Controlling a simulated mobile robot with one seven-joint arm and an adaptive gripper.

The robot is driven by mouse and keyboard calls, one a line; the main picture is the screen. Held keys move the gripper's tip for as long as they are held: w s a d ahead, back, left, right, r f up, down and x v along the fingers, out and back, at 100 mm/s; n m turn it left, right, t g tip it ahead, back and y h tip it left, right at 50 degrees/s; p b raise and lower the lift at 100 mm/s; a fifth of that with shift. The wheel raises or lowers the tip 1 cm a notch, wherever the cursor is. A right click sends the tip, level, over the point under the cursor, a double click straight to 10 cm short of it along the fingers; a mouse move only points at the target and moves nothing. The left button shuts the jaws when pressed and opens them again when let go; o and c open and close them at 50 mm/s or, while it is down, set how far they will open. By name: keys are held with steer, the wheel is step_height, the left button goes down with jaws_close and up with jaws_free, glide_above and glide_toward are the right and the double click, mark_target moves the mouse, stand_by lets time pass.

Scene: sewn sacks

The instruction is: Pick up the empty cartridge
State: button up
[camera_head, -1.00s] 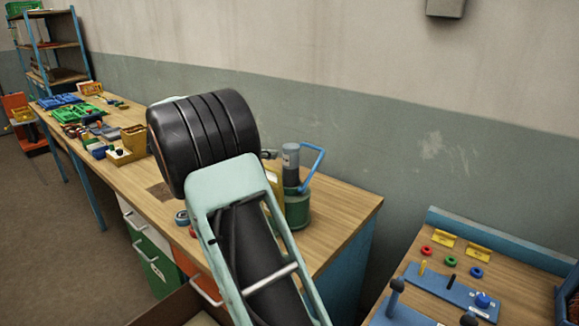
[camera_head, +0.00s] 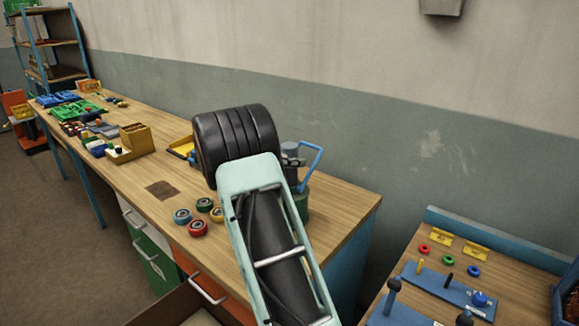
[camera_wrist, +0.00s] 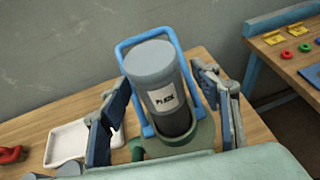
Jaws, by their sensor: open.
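A grey cylinder with a white label, which looks like the cartridge (camera_wrist: 160,80), stands in a green holder (camera_wrist: 195,138) with a blue looped handle (camera_wrist: 129,88) in the wrist view. My gripper (camera_wrist: 162,105) is open, with one finger on each side of the cylinder. I cannot tell whether the fingers touch it or whether it is empty. In the head view the cylinder's top (camera_head: 290,149), the blue handle (camera_head: 313,158) and part of the green holder (camera_head: 302,204) show beside my arm, which hides the rest and the fingers.
Several small coloured wheels (camera_head: 198,228) lie on the wooden workbench (camera_head: 165,212) left of my arm. A white tray (camera_wrist: 55,157) lies left of the holder. A yellow bin (camera_head: 182,147) and a wooden box (camera_head: 135,138) are farther back. A second bench (camera_head: 415,316) stands right.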

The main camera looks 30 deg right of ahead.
steer(key=shift+w+d+f, duration=0.1)
steer(key=shift+d, duration=0.15)
steer(key=c, duration=1.3)
